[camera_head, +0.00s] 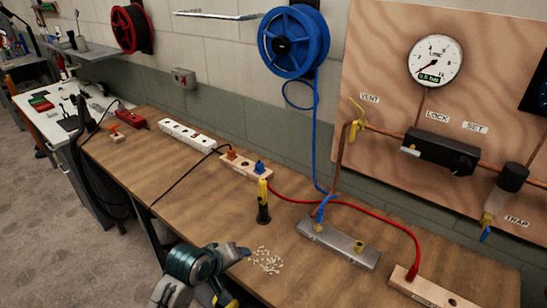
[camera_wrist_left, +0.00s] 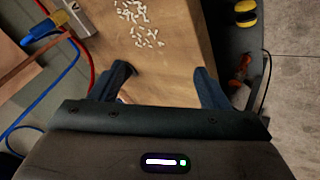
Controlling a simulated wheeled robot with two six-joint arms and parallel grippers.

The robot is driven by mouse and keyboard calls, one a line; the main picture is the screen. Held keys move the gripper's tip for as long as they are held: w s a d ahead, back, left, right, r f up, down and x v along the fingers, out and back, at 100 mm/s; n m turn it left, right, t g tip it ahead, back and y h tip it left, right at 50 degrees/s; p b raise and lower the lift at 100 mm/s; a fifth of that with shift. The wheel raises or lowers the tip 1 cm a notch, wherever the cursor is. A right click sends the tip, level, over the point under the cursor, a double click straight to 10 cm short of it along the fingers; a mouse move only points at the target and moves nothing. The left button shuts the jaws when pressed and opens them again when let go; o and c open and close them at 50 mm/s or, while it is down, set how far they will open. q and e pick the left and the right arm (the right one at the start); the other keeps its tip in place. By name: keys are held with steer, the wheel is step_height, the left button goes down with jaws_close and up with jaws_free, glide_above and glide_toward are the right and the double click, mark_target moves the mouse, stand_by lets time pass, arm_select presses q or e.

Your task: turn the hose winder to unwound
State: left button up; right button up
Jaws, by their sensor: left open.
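The hose winder appears to be the blue reel (camera_head: 293,41) on the wall at the top middle of the head view. A blue hose (camera_head: 316,140) hangs from it down to a grey metal manifold (camera_head: 339,246) on the bench. Some hose seems to be on the reel, but how much I cannot tell. My left gripper (camera_wrist_left: 162,80) is open and empty, with its two dark fingers apart over the bench edge. In the head view it is at the bottom, low and far from the reel. My right gripper is not in view.
The wooden bench (camera_head: 175,175) holds white pellets (camera_head: 267,261), a yellow-and-black tool (camera_head: 263,203), a power strip (camera_head: 188,136) and a red hose (camera_head: 385,217). A gauge panel (camera_head: 385,75) stands at the right. A red reel (camera_head: 130,29) hangs at the left.

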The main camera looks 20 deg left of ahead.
arm_select(q)
steer(key=w+r+n+t+h, duration=0.25)
steer(key=w+r+n, duration=0.35)
steer(key=w+r, duration=0.65)
steer(key=n+t+h, duration=0.3)
steer(key=n+t, duration=0.3)
steer(key=n, duration=0.9)
glide_toward(277, 47)
steer(key=p+x, duration=0.4)
steer(key=x, duration=0.4)
steer(key=shift+w+d+r+p, duration=0.1)
steer(key=shift+w+d+p, duration=0.05)
steer(key=shift+w+p, duration=0.15)
steer(key=shift+w+d, duration=0.15)
steer(key=shift+w, duration=0.2)
steer(key=c, duration=1)
